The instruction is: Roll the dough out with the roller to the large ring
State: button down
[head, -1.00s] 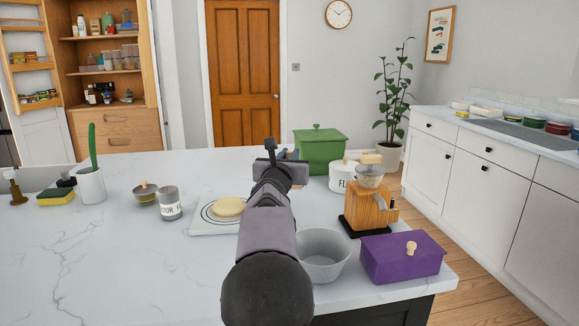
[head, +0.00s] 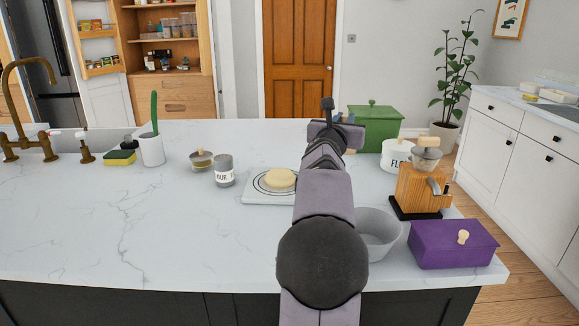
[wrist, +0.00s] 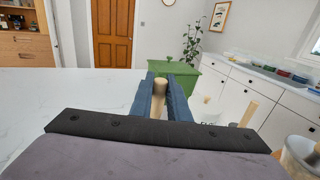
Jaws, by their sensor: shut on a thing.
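The dough (head: 280,179) is a pale, thick round disc. It lies inside dark rings printed on a white board (head: 254,198) in the head view, left of my arm. My gripper (wrist: 160,92) shows in the wrist view with its two blue fingers shut on a pale wooden piece, the roller (wrist: 160,88). Only a short part of the roller shows between the fingers. In the head view the gripper is mostly hidden behind my arm, beyond the board and near the green box. The roller is apart from the dough. The board's right edge is hidden by my arm.
A green lidded box (head: 375,128), a flour tub (head: 394,157), a wooden grinder (head: 420,190), a grey bowl (head: 378,235) and a purple box (head: 452,245) stand on the right. A grey tin (head: 224,171) and a small jar (head: 201,161) stand left.

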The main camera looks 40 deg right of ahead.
jog(key=w+a+n+t+y+p, duration=0.4)
jog(key=w+a+p, duration=0.6)
jog(key=w+a, duration=0.75)
jog(key=s+d+f+m+g+h+b, duration=0.1)
jog(key=s+d+f+m+g+h, duration=0.3)
jog(key=s+f, duration=0.1)
jog(key=shift+s+b, duration=0.35)
jog(key=shift+s, duration=0.45)
jog(key=shift+f+b, duration=0.45)
jog(key=shift+b, duration=0.25)
dwell(0.7)
